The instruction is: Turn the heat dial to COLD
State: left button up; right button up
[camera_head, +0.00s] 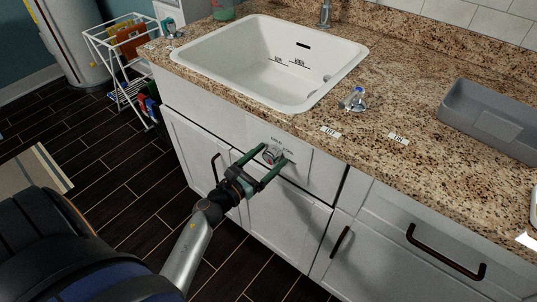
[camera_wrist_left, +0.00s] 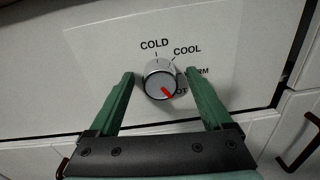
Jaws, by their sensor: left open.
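The heat dial (camera_wrist_left: 158,76) is a round silver knob on a pale plate on the cabinet front below the sink. It also shows in the head view (camera_head: 271,155). Its red pointer points to the lower right, towards the partly hidden HOT label. COLD is printed above the dial and COOL at its upper right; WARM is partly covered by a finger. My left gripper (camera_head: 273,154) is open, with its green fingers on either side of the dial. In the left wrist view (camera_wrist_left: 161,74) a gap shows between each finger and the knob. My right gripper is not in view.
A white sink (camera_head: 270,60) is set in the speckled counter (camera_head: 400,100) above the dial. A blue-handled tap knob (camera_head: 354,100), small labels and a grey bin (camera_head: 495,120) are on the counter. Dark cabinet handles (camera_head: 445,254) stick out nearby. A drying rack (camera_head: 120,60) stands at the far left.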

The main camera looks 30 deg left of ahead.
pick_arm(q)
jog(key=shift+c, duration=0.2)
jog(key=shift+c, duration=0.8)
grip_shut()
